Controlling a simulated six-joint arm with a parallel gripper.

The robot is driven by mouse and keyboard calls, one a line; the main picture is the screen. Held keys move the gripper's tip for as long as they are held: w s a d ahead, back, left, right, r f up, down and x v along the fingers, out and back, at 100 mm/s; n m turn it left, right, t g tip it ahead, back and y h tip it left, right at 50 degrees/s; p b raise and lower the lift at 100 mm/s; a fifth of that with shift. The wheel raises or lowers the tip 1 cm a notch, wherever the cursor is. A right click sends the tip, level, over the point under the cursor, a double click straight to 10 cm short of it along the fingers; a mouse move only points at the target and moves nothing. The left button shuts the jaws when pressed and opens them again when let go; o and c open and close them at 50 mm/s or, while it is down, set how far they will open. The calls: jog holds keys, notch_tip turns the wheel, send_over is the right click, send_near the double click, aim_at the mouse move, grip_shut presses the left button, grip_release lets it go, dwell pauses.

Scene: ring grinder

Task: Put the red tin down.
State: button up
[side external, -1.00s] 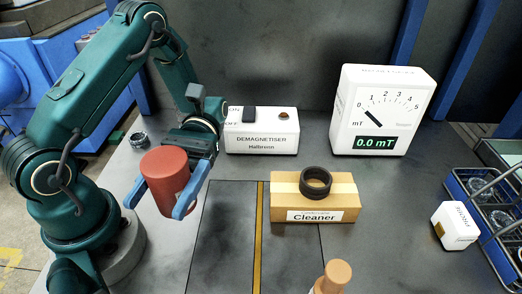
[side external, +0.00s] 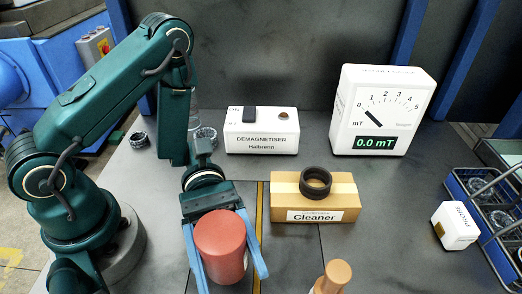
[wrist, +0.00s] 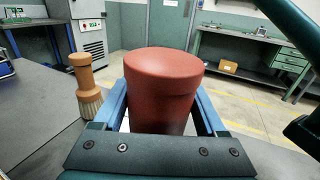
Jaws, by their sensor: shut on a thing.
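The red tin (side external: 221,248) is a plain cylinder with a lid, held between the two blue fingers of my gripper (side external: 226,270). In the side view it is near the front of the table, left of the yellow line. In the wrist view the tin (wrist: 162,90) stands between the fingers of my gripper (wrist: 160,115), its top uncovered. The gripper is shut on it. The tin's underside is hidden, so I cannot tell whether it touches the table.
A wooden-handled brush (side external: 333,277) stands to the right of the tin; it also shows in the wrist view (wrist: 84,80). Behind are the demagnetiser (side external: 262,131) and a meter (side external: 382,110). A probe box (side external: 455,226) is at right.

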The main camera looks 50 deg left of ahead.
jog(key=shift+s+d+f, duration=0.35)
jog(key=shift+d+f, duration=0.05)
jog(key=shift+d, duration=0.15)
jog(key=shift+f, duration=2.05)
jog(key=o, duration=1.5)
jog(key=shift+f, duration=0.15)
